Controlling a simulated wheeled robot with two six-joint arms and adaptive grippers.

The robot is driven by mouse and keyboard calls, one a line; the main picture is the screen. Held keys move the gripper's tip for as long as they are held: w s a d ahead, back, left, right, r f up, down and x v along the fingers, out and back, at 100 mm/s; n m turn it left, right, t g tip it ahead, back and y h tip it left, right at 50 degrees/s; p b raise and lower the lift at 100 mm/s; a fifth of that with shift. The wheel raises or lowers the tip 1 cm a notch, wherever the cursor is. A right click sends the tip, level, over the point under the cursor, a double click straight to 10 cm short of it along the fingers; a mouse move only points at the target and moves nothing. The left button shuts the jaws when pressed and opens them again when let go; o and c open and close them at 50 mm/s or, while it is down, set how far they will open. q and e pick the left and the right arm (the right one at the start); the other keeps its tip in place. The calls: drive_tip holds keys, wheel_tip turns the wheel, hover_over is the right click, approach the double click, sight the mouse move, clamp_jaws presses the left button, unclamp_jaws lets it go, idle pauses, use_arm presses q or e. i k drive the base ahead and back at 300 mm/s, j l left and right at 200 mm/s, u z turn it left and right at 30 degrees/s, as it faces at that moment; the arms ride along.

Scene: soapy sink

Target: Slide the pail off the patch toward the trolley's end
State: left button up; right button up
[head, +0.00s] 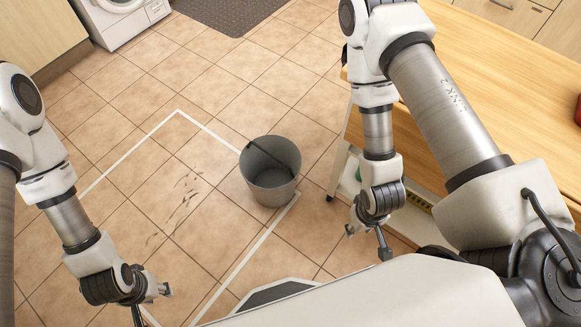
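A grey pail (270,180) stands upright on the tiled floor at the right corner of a patch marked by a white outline (148,134). The pail hides part of the outline; I cannot tell whether its base touches the line. Dark streaks (185,203) lie on the tiles inside the patch. The wood-topped trolley (470,70) stands to the right of the pail. My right gripper (367,242) is open and empty, between the pail and me, close to the trolley's side. My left gripper (152,303) is open and empty at the lower left, apart from the pail.
A trolley caster (331,198) rests on the floor just right of the pail. A green item (358,174) sits low in the trolley. A washing machine (120,17) and dark mat (228,12) are at the back. Floor left of and behind the pail is clear.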

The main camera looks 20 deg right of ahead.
sight(270, 165)
drive_tip(key=k+z, duration=0.15)
drive_tip(key=z, duration=0.2)
drive_tip(key=i+j+z, duration=0.1)
drive_tip(key=i+j, duration=0.15)
drive_tip(key=i+j+z, duration=0.1)
drive_tip(key=j, duration=0.3)
drive_tip(key=i+j+z, duration=0.1)
drive_tip(key=i+j, duration=0.25)
